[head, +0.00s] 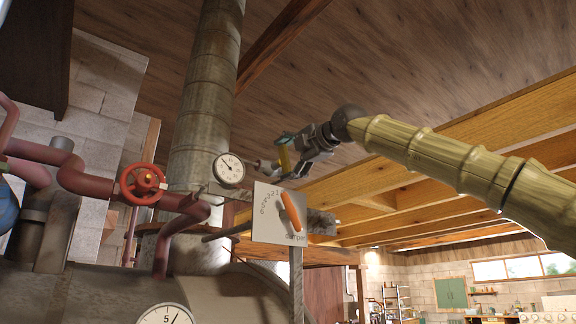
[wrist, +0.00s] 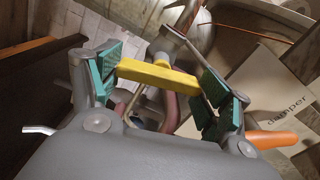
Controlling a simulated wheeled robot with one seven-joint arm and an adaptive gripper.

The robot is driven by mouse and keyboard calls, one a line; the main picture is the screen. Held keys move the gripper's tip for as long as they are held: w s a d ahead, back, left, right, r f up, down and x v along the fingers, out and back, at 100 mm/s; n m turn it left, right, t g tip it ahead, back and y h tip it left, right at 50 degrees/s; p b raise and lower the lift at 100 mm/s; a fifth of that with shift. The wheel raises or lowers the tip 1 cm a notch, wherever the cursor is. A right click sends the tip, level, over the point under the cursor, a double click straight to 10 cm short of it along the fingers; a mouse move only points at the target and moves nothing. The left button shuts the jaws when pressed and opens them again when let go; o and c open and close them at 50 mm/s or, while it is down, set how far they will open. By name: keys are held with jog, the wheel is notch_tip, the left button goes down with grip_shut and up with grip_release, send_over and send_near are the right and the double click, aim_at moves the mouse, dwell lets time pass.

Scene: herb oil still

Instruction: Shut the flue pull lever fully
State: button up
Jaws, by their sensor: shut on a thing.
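In the wrist view the yellow bar (wrist: 158,74) spans between the teal finger pads of my gripper (wrist: 162,78). A grey link shows behind the bar. An orange handle (head: 290,210) lies tilted on a white plate (head: 267,216), lettered "damper" in the wrist view, below my gripper.
A round gauge (head: 229,169) is just left of the yellow bar. A red valve wheel (head: 142,184) and red pipes stand further left. The still's rounded top (head: 80,290) is below. Wooden beams (head: 470,165) run overhead at right.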

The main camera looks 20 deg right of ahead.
jog(key=shift+w+f+m+b, duration=0.15)
jog(key=shift+m+b, duration=0.6)
jog(key=shift+m, duration=0.75)
jog(key=o, duration=1)
jog(key=shift+o, duration=0.2)
jog(key=shift+s, duration=0.3)
jog(key=v, duration=1.1)
jog(key=shift+s+d, duration=0.25)
jog(key=shift+s, duration=0.05)
